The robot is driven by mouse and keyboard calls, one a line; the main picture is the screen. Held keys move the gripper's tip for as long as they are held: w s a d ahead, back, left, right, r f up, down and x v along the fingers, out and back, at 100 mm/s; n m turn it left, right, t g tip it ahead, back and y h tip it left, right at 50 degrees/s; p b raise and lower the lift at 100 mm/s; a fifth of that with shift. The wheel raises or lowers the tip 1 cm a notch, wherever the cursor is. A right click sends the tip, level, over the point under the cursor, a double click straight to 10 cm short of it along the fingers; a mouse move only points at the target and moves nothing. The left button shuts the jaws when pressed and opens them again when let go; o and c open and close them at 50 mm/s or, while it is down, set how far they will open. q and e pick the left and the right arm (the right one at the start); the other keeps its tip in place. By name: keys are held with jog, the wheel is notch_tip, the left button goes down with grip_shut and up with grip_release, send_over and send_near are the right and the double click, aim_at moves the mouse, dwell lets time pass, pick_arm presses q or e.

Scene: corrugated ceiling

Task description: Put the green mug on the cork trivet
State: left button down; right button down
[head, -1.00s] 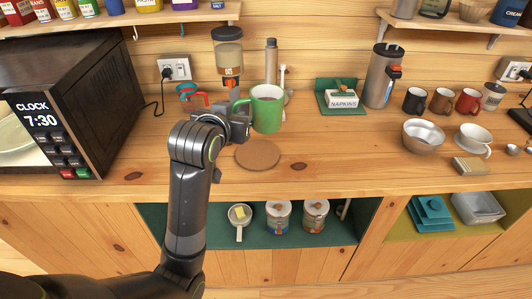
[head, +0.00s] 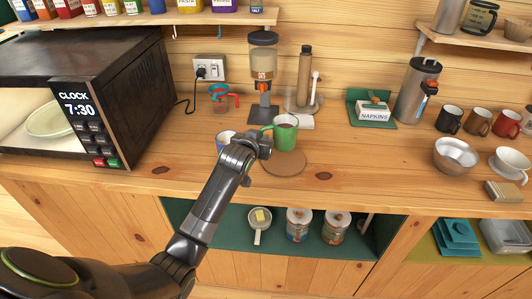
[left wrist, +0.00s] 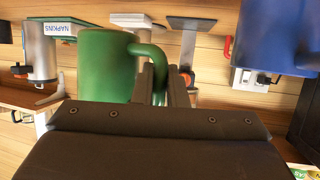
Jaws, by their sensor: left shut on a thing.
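The green mug (head: 285,132) is upright, with its base overlapping the back edge of the round cork trivet (head: 284,166) in the head view. I cannot tell whether the mug touches the trivet or hangs just above it. My left gripper (head: 265,146) comes from the left and is shut on the mug's handle. In the left wrist view, the fingers (left wrist: 166,84) close around the handle beside the green mug (left wrist: 104,64). My right gripper is not in view.
A blue mug (head: 224,138) stands just left of my gripper, partly hidden. A coffee dispenser (head: 263,70) and a paper-towel stand (head: 304,80) are behind. A napkin box (head: 374,112) stands to the right. The counter right of the trivet is clear.

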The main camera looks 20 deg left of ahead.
pick_arm(q)
jog(key=shift+f, duration=2.65)
jog(key=shift+f, duration=0.2)
jog(key=c, duration=1.5)
grip_release()
jog(key=shift+o, duration=0.2)
jog(key=shift+r+p, duration=0.1)
jog(key=shift+p, duration=0.2)
jog(key=b+v, duration=0.1)
jog(key=v, duration=1.1)
